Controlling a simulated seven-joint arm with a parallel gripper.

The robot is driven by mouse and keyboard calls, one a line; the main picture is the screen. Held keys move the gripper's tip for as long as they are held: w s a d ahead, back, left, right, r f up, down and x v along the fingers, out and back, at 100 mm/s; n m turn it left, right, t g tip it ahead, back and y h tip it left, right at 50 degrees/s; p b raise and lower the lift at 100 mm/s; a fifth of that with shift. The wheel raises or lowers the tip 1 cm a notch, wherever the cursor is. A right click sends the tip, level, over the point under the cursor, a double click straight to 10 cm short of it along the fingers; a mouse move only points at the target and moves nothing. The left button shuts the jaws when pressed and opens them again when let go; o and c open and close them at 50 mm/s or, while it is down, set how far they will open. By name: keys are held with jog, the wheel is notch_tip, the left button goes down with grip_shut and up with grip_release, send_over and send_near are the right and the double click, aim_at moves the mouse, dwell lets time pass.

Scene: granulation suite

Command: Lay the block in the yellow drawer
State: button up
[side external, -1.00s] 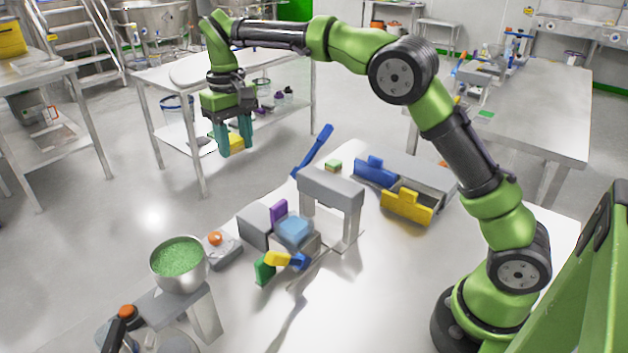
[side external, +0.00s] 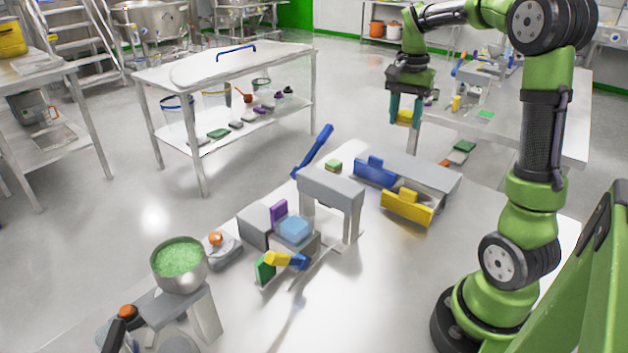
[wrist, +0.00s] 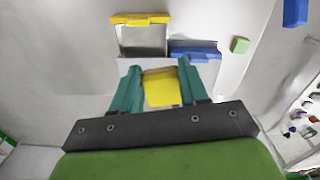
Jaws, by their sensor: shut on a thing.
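My gripper (side external: 405,109) has teal fingers and is shut on a yellow block (side external: 404,118). It holds the block in the air, well above and behind the drawer unit in the side view. In the wrist view the block (wrist: 160,87) sits between the fingers. The yellow drawer (side external: 405,209) is at the right of the white table, pulled out, with a yellow handle on its front. In the wrist view its front (wrist: 140,18) is at the top, with its open, empty-looking inside below it. The block is apart from the drawer.
A blue drawer (side external: 373,174) is beside the yellow one, in the same grey unit (side external: 425,172). A grey arch (side external: 332,187) stands to their left. A small green block (side external: 333,165) lies behind the arch. A bowl of green granules (side external: 180,258) stands at front left.

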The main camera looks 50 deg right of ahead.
aim_at(412, 197)
jog(key=s+d+m, duration=0.2)
jog(key=s, duration=0.3)
notch_tip(412, 197, down, 18)
jog(key=shift+w+a+r, duration=0.1)
jog(key=shift+w+r, duration=0.05)
jog(key=shift+r, duration=0.1)
jog(key=shift+f, duration=2.3)
jog(key=o, duration=1)
jog(key=shift+f, duration=0.1)
jog(key=shift+o, duration=0.2)
